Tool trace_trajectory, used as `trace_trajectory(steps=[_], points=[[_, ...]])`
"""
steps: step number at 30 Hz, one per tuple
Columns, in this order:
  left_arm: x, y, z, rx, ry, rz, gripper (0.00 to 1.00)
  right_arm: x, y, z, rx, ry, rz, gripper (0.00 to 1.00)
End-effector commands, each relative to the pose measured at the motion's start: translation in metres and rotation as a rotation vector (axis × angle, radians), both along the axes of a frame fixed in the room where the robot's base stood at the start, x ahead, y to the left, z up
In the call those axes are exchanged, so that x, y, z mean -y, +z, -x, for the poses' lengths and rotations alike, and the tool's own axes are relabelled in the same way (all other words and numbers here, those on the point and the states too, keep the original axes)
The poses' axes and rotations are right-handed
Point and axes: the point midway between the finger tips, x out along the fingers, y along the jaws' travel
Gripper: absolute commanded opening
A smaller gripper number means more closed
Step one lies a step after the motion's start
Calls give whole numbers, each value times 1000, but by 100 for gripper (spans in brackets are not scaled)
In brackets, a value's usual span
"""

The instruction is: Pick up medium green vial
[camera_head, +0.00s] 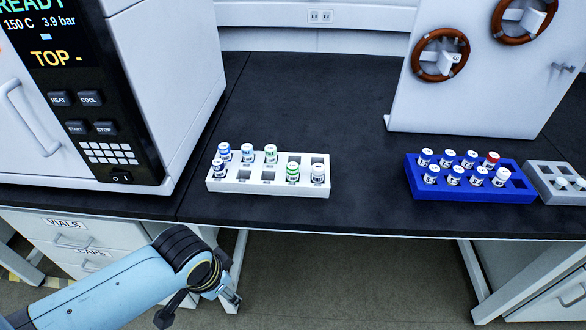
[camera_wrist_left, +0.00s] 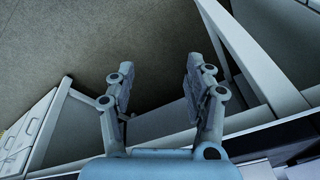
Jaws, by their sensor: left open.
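A white rack (camera_head: 262,188) on the black bench holds several small vials. Two of them show green: one with a green mark in the back row (camera_head: 271,153), and one with a brighter green band in the front row (camera_head: 293,172). I cannot tell which one is the medium green vial. My left gripper (camera_head: 200,306) is low in front of the bench edge, below and left of the rack, apart from all vials. In the left wrist view its fingers (camera_wrist_left: 160,76) are spread with nothing between them, over the floor and bench legs. My right gripper is in no view.
A blue rack (camera_head: 468,190) with several vials and a grey rack (camera_head: 560,190) stand to the right. A white oven-like machine (camera_head: 150,80) is at the left. A white upright panel (camera_head: 470,90) stands behind the blue rack. The bench between the racks is clear.

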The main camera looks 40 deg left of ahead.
Motion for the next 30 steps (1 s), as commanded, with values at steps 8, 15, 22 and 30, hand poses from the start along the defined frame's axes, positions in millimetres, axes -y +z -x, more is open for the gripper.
trace_trajectory(steps=[8, 15, 22, 30], points=[[-1, 90, -79, -24, -105, -15, 53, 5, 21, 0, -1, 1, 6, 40], [-7, 126, -145, -88, -220, -15, 53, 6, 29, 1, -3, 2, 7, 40], [-14, 190, -220, -166, -368, 4, 53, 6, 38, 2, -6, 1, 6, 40], [-17, 229, -256, -220, -469, 32, 53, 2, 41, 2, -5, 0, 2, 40]])
